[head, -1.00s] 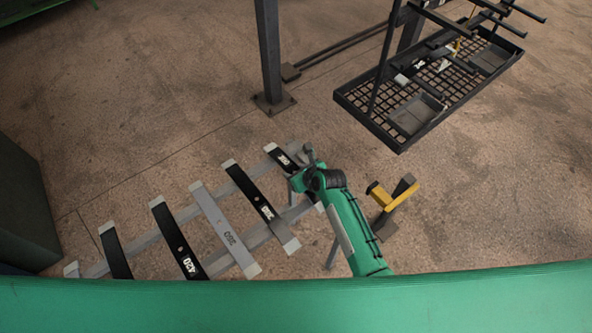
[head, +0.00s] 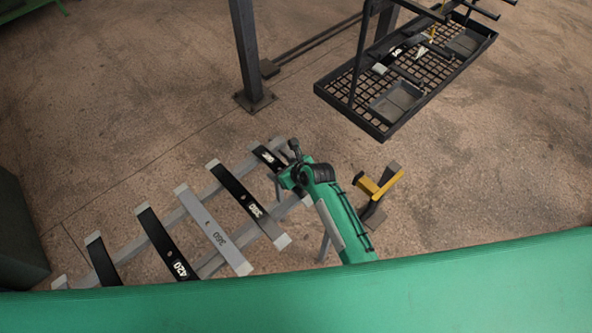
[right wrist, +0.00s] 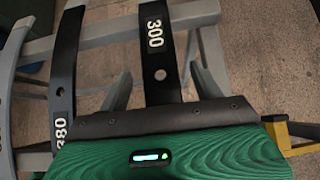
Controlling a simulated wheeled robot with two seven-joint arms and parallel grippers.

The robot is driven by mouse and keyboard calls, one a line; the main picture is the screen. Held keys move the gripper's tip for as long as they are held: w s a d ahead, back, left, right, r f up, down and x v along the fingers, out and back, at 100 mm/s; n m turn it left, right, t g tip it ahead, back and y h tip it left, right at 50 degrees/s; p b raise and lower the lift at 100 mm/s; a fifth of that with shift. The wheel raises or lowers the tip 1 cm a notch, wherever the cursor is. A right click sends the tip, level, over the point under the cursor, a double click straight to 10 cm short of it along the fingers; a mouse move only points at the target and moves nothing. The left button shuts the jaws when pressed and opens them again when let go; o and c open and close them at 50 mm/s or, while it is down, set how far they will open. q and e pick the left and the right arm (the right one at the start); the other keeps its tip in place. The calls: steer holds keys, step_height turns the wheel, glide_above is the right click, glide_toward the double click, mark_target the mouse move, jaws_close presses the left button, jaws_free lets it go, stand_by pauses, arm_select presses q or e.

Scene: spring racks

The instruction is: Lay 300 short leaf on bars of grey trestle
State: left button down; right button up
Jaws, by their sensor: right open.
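The black 300 short leaf (head: 266,156) lies across the far right end of the grey trestle (head: 240,170). Its pale tip shows near the back bar, and its near end is hidden by my right gripper (head: 288,176). The left gripper is not in view.
Beside it on the trestle lie a black 380 leaf (head: 240,190), a grey 360 leaf (head: 205,220), a black 420 leaf (head: 160,240) and another black leaf (head: 101,261). A yellow-and-dark stand (head: 376,187) is right of my arm. A black mesh tray rack (head: 385,125) stands behind.

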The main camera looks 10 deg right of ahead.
steer(key=b+v, duration=0.1)
steer(key=v, duration=1.1)
steer(key=shift+r, duration=0.3)
steer(key=shift+s+d, duration=0.1)
